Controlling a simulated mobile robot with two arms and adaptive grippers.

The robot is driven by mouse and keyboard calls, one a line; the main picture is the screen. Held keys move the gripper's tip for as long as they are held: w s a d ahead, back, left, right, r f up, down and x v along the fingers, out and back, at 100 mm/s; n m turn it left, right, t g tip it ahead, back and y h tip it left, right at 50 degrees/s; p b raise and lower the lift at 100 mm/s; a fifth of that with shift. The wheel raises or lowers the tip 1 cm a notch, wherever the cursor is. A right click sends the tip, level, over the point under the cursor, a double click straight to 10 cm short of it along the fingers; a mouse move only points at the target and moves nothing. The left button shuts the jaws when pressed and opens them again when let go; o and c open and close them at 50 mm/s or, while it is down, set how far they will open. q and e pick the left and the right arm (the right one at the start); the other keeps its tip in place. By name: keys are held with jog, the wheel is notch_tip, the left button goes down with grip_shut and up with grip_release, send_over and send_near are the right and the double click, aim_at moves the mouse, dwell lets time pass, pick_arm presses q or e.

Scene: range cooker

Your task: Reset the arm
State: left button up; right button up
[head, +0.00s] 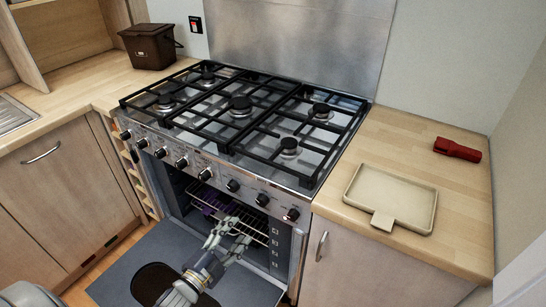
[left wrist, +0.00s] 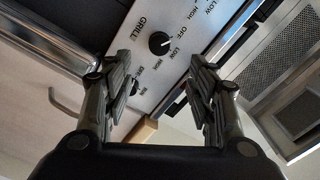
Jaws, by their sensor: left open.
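My left gripper (head: 230,233) is in front of the open oven of the range cooker (head: 240,110), at the bottom centre of the head view. Its two fingers are apart with nothing between them. In the left wrist view the open gripper (left wrist: 160,75) shows the cooker's control panel behind it, with a black knob (left wrist: 159,42) marked GRILL between the fingers. Whether the fingers touch anything at the oven cannot be told. My right gripper is not in view.
The oven door (head: 125,265) is lowered below my left arm. A wire rack (head: 255,234) is inside, with something purple on it. A beige tray (head: 392,197) and a red object (head: 457,150) lie on the right counter. A brown bin (head: 150,47) stands back left.

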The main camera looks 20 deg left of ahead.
pick_arm(q)
jog(key=s+d+f+n+g+y, duration=0.1)
jog(key=s+f+n+g, duration=0.4)
jog(key=f, duration=0.8)
jog(key=s+d+f+n+g+y, duration=0.1)
jog(key=s+f+g, duration=0.35)
jog(key=f, duration=0.95)
jog(key=s+d+f+n+g, duration=0.1)
jog(key=s+f, duration=0.4)
jog(key=s, duration=0.5)
jog(key=s+d+f+n+g, duration=0.2)
jog(key=s+f+g, duration=0.2)
jog(key=s, duration=0.6)
jog(key=s+d+f+n+g, duration=0.1)
jog(key=s+f+n+g, duration=0.1)
jog(key=s+f, duration=0.5)
jog(key=s, duration=0.2)
jog(key=shift+s+d+f+y, duration=0.2)
jog(key=shift+s+d+y, duration=0.1)
jog(key=shift+s+d, duration=0.1)
